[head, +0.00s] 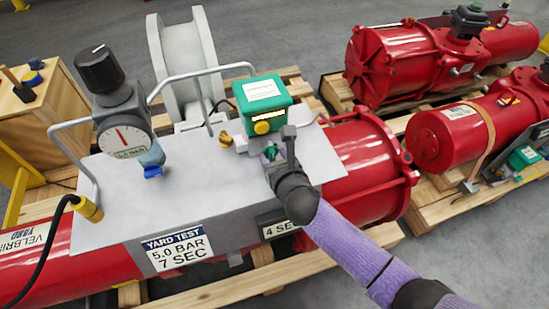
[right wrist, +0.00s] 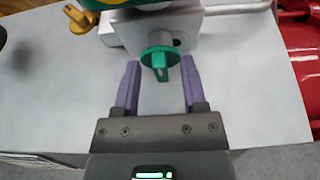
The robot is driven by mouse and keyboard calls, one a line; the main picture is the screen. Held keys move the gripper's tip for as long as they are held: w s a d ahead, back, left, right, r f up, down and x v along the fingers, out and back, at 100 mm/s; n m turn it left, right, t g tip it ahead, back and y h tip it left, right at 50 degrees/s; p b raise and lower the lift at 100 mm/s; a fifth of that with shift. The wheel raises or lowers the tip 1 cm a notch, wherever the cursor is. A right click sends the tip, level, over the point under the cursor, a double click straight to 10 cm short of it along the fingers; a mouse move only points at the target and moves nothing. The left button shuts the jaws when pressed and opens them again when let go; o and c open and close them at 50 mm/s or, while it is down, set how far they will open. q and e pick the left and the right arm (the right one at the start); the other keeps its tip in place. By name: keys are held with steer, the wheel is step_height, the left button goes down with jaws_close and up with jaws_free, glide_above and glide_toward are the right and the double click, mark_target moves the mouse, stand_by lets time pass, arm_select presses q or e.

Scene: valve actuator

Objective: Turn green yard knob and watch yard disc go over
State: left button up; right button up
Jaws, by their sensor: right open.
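The green knob (right wrist: 160,62) sits on the front of a small grey valve block in the right wrist view. Its raised grip bar points toward my right gripper (right wrist: 158,85), whose purple fingers are open on either side of the knob, apart from it. In the head view the green knob (head: 270,153) shows partly behind my right gripper (head: 281,150). Above the block stands a green box (head: 262,100) with a white label, a yellow window strip and a yellow round part. I cannot tell which part is the yard disc. My left gripper is not in view.
A pressure gauge (head: 126,138) with a black regulator knob (head: 99,68) stands left on the grey plate (head: 150,205). A brass fitting (right wrist: 80,18) lies left of the valve block. Red actuators (head: 410,65) on pallets fill the right. A wooden crate (head: 35,105) stands at left.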

steer(key=c, duration=0.6)
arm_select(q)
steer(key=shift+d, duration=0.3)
arm_select(e)
jaws_close()
